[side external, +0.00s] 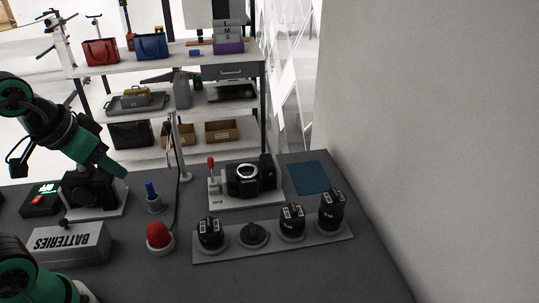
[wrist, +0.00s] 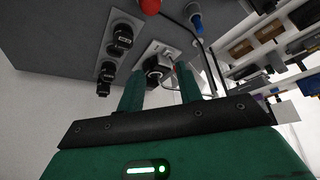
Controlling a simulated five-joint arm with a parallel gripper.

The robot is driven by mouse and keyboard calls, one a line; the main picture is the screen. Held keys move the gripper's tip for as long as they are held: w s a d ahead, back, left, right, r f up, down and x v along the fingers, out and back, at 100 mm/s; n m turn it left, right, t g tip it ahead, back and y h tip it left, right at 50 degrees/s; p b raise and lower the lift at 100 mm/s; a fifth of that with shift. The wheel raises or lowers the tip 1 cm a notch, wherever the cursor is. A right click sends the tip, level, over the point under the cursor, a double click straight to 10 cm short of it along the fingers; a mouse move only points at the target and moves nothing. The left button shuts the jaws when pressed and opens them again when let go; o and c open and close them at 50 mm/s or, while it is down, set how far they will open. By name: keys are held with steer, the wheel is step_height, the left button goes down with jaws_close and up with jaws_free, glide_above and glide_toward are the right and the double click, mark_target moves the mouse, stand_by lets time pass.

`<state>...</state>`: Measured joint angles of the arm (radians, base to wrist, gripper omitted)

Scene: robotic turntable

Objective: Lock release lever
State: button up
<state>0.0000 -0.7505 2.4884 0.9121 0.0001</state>
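A black camera body (side external: 250,178) with an open round lens mount stands on a light grey plate in the side view. A red-tipped lever (side external: 210,163) stands upright at the plate's left end. In the wrist view the camera (wrist: 155,67) shows beyond and between my fingertips. The red tip there is mostly hidden near the right finger. My gripper (wrist: 158,78) is open and empty, its two green fingers spread apart. It touches nothing that I can see. In the side view my green arm (side external: 98,150) is at the left, apart from the camera and lever.
A grey strip (side external: 270,240) holds several black lenses in front of the camera. A red dome button (side external: 158,234), a blue-topped post (side external: 152,190) and a batteries box (side external: 73,243) stand to the left. A blue mat (side external: 309,177) lies right; a shelf stands behind.

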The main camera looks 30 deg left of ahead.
steer(key=shift+r, duration=0.4)
steer(key=c, duration=0.4)
steer(key=r, duration=0.4)
steer(key=shift+w+r, duration=0.2)
steer(key=shift+w, duration=0.05)
jaws_close()
steer(key=w+a+r+n+g, duration=0.2)
steer(key=w+r+n, duration=0.1)
steer(key=w, duration=0.8)
steer(key=w+a+r+n+g, duration=0.2)
steer(key=w+r+n, duration=0.2)
steer(key=w, duration=0.6)
steer(key=w+a+f+n+g, duration=0.35)
steer(key=w+f, duration=0.45)
steer(key=w, duration=0.3)
step_height(320, 180, down, 13)
steer(key=shift+a+t, duration=0.3)
steer(key=shift+t, duration=0.05)
